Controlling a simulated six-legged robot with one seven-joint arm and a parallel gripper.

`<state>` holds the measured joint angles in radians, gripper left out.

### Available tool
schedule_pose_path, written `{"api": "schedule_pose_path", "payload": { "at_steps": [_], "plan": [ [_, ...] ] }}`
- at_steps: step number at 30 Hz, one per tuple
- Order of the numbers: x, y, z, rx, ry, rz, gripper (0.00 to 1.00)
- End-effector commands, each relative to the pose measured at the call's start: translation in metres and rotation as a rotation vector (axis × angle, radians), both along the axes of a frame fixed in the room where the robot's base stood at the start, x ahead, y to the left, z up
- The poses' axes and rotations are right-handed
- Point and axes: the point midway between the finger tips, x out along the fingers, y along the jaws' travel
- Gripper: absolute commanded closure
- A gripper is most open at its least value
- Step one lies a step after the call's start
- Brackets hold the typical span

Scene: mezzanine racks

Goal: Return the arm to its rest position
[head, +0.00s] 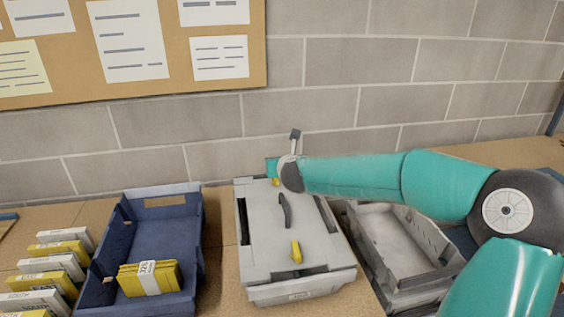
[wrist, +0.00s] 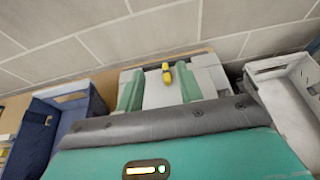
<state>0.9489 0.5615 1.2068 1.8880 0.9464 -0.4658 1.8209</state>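My arm reaches in from the right in the head view, teal with a dark joint. It stretches left over the back of a closed grey case. My gripper (wrist: 160,90) shows in the wrist view as two teal fingers set apart, with nothing held between them. In the head view the gripper end (head: 285,168) is small and partly hidden by my arm. The grey case (head: 262,245) has a dark handle on its lid and yellow latches. A yellow latch (wrist: 167,72) shows beyond the fingers in the wrist view.
A blue bin (head: 118,245) holding a banded yellow bundle (head: 150,278) stands left of the case. A pale grey bin (head: 400,240), apparently empty, stands right, below my arm. Yellow and white boxes (head: 50,265) line the far left. A block wall with a pinboard (head: 130,85) rises behind.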

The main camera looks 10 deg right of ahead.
Motion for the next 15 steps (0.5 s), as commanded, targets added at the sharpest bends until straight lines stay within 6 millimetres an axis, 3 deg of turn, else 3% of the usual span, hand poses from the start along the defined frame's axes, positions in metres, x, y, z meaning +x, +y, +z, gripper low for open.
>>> {"api": "schedule_pose_path", "payload": {
  "at_steps": [5,8,11,15],
  "plan": [
    [-0.001,0.004,0.0,-0.023,0.0,0.017,0.64],
    [-0.008,0.021,-0.003,-0.13,0.008,0.097,0.64],
    [-0.023,0.047,-0.009,-0.34,0.02,0.248,0.64],
    [-0.057,0.08,-0.017,-0.713,0.043,0.515,0.64]
  ]
}}
